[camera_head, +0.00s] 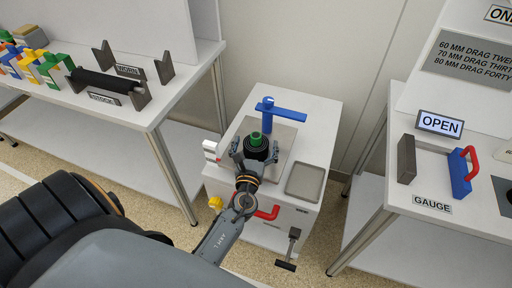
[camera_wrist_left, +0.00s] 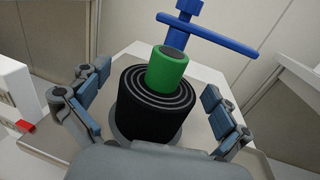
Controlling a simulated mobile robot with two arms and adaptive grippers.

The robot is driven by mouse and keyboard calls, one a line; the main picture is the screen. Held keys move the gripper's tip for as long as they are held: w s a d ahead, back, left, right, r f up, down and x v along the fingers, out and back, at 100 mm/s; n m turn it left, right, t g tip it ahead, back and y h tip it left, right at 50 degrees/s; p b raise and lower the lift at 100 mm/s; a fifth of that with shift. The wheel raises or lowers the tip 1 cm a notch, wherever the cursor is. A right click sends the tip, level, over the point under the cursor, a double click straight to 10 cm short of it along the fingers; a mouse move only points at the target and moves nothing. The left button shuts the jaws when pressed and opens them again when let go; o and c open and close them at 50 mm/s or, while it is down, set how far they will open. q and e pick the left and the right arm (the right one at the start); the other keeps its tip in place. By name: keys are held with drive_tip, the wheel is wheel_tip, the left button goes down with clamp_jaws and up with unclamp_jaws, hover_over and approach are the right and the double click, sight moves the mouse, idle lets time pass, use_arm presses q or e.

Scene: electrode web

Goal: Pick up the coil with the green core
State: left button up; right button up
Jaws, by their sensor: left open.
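The coil with the green core stands upright on the white cabinet in the head view, its green core (camera_head: 255,139) showing above the gripper. In the left wrist view the black wound coil (camera_wrist_left: 152,104) has pale ring lines on top, and the green core (camera_wrist_left: 168,70) rises from its middle. My left gripper (camera_head: 254,150) is at the coil, with one finger on each side. In the wrist view the left gripper (camera_wrist_left: 155,100) is open, with gaps between its pads and the coil. The coil's lower front is hidden by the gripper's body. My right gripper is not in view.
A blue post with a crossbar (camera_head: 268,110) stands just behind the coil. A grey tray (camera_head: 305,182) and a red handle (camera_head: 268,212) are to its right and front. A left table (camera_head: 190,70) holds a black roll (camera_head: 100,82); a gauge table (camera_head: 390,190) stands right.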

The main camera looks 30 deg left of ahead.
use_arm(q)
drive_tip(key=c, duration=1.6)
drive_tip(key=shift+r, duration=0.1)
drive_tip(key=shift+c, duration=0.5)
